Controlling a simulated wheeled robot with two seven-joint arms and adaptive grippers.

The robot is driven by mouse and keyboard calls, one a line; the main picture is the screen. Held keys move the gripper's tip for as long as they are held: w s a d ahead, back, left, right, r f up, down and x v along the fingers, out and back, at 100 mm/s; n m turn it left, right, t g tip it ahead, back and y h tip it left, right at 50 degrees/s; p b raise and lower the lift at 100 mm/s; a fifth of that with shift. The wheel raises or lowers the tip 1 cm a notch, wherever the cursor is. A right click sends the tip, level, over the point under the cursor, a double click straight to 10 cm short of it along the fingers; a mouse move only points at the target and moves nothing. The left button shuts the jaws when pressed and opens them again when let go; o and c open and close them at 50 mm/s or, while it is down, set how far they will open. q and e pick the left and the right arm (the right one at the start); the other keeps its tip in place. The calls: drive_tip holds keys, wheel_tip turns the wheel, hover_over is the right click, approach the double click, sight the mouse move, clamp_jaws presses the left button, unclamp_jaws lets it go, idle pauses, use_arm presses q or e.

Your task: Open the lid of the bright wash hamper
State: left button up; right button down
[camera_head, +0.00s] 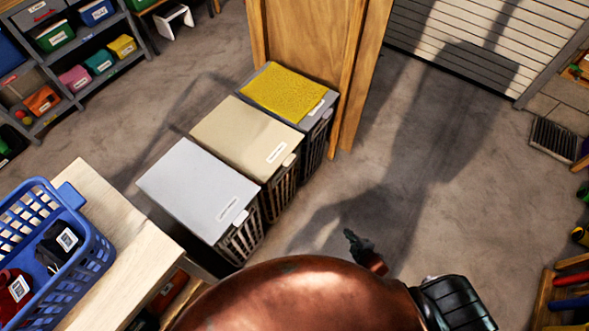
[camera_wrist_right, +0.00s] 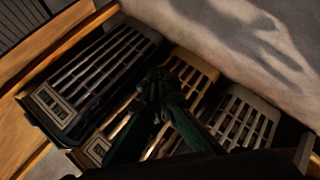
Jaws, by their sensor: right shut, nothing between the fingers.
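Three lidded hampers stand in a row on the floor in the head view: one with a yellow lid (camera_head: 284,93) at the back, one with a beige lid (camera_head: 243,134) in the middle and one with a pale grey lid (camera_head: 197,188) nearest. All three lids are down. Their front labels are too small to read, so I cannot tell by label which is the bright wash. My right gripper (camera_head: 356,241) is shut and empty, to the right of the nearest hamper and apart from it. In the right wrist view the gripper (camera_wrist_right: 158,82) shows before the slatted hamper fronts (camera_wrist_right: 97,82). My left gripper is out of view.
A wooden table (camera_head: 127,220) with a blue basket (camera_head: 62,283) stands at the left. A wooden panel (camera_head: 312,45) rises just behind and beside the yellow-lidded hamper. Shelves with colored bins (camera_head: 75,78) are at the far left. The floor (camera_head: 420,190) right of the hampers is clear.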

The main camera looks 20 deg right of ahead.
drive_tip(key=w+a+r+n+t+y+b, duration=0.1)
drive_tip(key=w+r+n+t+y+b, duration=0.2)
drive_tip(key=w+n+b, duration=0.4)
drive_tip(key=w+a+r+n+t+b, duration=0.15)
drive_tip(key=w+r+n+b, duration=0.3)
drive_tip(key=w, duration=0.45)
use_arm(q)
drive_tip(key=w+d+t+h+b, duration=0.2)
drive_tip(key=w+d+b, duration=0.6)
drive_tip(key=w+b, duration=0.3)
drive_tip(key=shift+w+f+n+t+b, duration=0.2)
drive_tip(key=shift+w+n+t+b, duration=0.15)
drive_tip(key=shift+b, duration=1.1)
use_arm(e)
drive_tip(key=w+a+r+n+t+y, duration=0.1)
drive_tip(key=w+a+r+n+y, duration=0.8)
drive_tip(key=w+a+r+n, duration=0.4)
drive_tip(key=shift+w+a+r+n+t, duration=0.15)
drive_tip(key=shift+a+r+n+t, duration=0.25)
drive_tip(key=shift+r+n, duration=1.5)
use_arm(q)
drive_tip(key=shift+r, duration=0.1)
use_arm(e)
drive_tip(key=shift+f+n, duration=0.7)
drive_tip(key=shift+n, duration=0.05)
